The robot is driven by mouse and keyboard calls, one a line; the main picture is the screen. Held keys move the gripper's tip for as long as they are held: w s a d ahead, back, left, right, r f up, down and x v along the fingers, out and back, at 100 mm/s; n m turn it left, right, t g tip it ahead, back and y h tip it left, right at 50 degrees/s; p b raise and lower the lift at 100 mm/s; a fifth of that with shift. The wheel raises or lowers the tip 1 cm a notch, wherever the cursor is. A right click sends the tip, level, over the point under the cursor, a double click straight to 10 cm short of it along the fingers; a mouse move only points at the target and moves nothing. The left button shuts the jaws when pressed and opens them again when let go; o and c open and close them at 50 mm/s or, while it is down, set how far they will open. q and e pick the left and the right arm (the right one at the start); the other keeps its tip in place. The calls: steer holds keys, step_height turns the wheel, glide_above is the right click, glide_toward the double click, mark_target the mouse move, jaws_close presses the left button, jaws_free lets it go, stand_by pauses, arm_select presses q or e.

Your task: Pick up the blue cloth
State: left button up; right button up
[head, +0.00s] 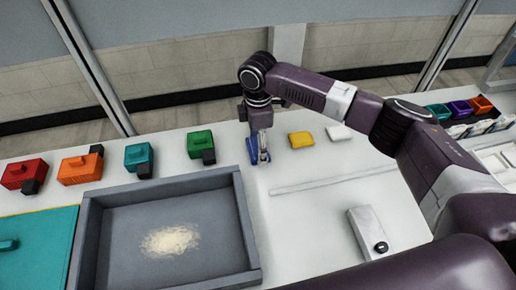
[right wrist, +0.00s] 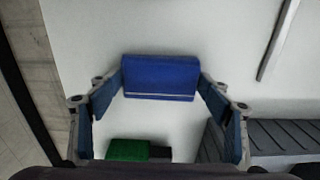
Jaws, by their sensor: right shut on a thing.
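The blue cloth (right wrist: 160,74) is a folded block in the right wrist view, with a pale line along its lower edge. My right gripper (right wrist: 162,80) is shut on it, one fingertip against each short end. In the head view my right gripper (head: 259,157) points down at the white table, between the green block and the yellow cloth. Blue shows at its fingers there, but I cannot separate cloth from finger pads. I cannot tell whether the cloth touches the table. My left gripper is not in view.
A green block (head: 199,141) stands left of the gripper and a yellow cloth (head: 300,139) lies right, with a white cloth (head: 339,132) beyond. A grey tray (head: 243,222) with pale grains is in front. A white box (head: 365,229) with a black knob lies nearer right.

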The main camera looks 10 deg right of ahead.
step_height(320, 180, up, 20)
steer(key=shift+r+b, duration=0.1)
steer(key=shift+b, duration=1.05)
